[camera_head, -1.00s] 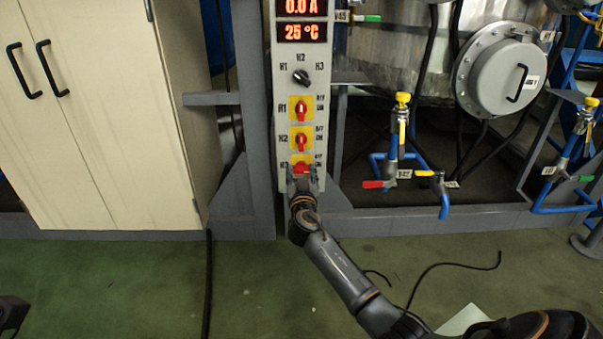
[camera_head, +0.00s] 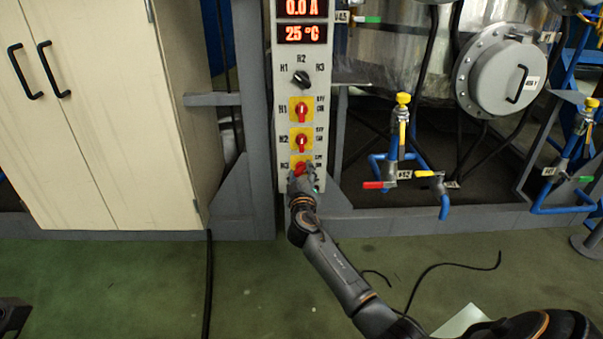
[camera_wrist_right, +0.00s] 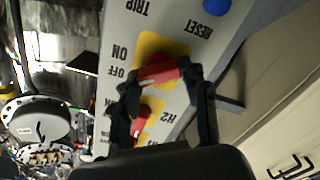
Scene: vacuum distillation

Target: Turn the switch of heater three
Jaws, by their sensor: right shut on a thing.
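The heater three switch (camera_head: 301,169) is the lowest of three red rotary handles on yellow plates on the grey control panel (camera_head: 287,75). My right gripper (camera_head: 303,181) reaches it from below and covers part of it. In the right wrist view, the red handle (camera_wrist_right: 158,75) lies between the two dark fingertips, which are shut on it. The handle is tilted compared with the upright H1 handle (camera_head: 302,111) and H2 handle (camera_head: 301,143). A dark part at the lower left corner of the head view may be my left gripper (camera_head: 12,314); its fingers cannot be made out.
A black selector knob (camera_head: 301,79) and red displays (camera_head: 302,33) sit higher on the panel. A blue button (camera_wrist_right: 216,5) shows beyond the switch. A cream cabinet (camera_head: 100,130) stands left; valves (camera_head: 402,105) and pipes stand right. Green floor is mostly clear.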

